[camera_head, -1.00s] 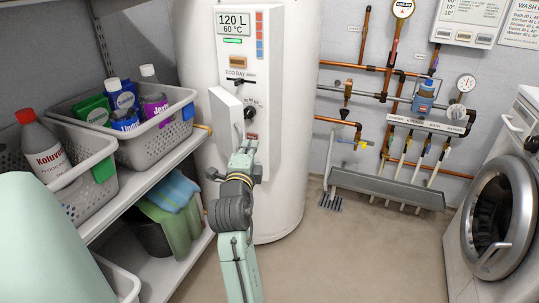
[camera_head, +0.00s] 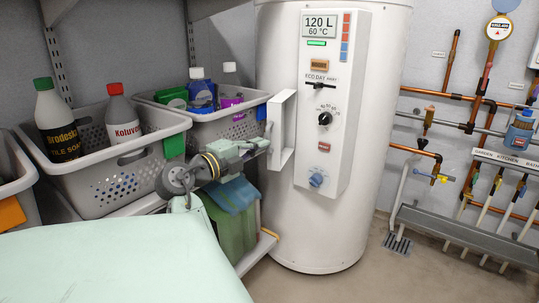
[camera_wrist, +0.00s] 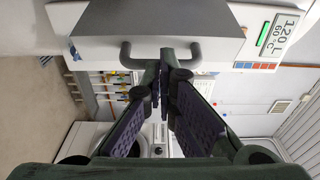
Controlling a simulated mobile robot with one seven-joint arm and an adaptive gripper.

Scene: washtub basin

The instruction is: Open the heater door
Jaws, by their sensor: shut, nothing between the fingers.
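The white heater (camera_head: 390,60) has a front control panel (camera_head: 345,150) with a display, slider, dial and knobs. Its small door (camera_head: 284,120) stands swung out to the left of the panel, seen nearly edge-on, leaving the black dial uncovered. The door's handle (camera_head: 268,130) is on its left face. In the wrist view the door's shaded face (camera_wrist: 150,18) fills the top, with the dark bar handle (camera_wrist: 126,58) below it. My gripper (camera_head: 264,146) is shut and empty, its tips (camera_wrist: 164,62) close to the handle; whether they touch it is unclear.
Grey baskets (camera_head: 110,185) with bottles stand on the shelf at left, close to my arm. Green and blue cloths (camera_head: 228,215) hang below. Copper pipes and a rack (camera_head: 470,230) are on the right wall. The floor (camera_head: 370,275) before the heater is clear.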

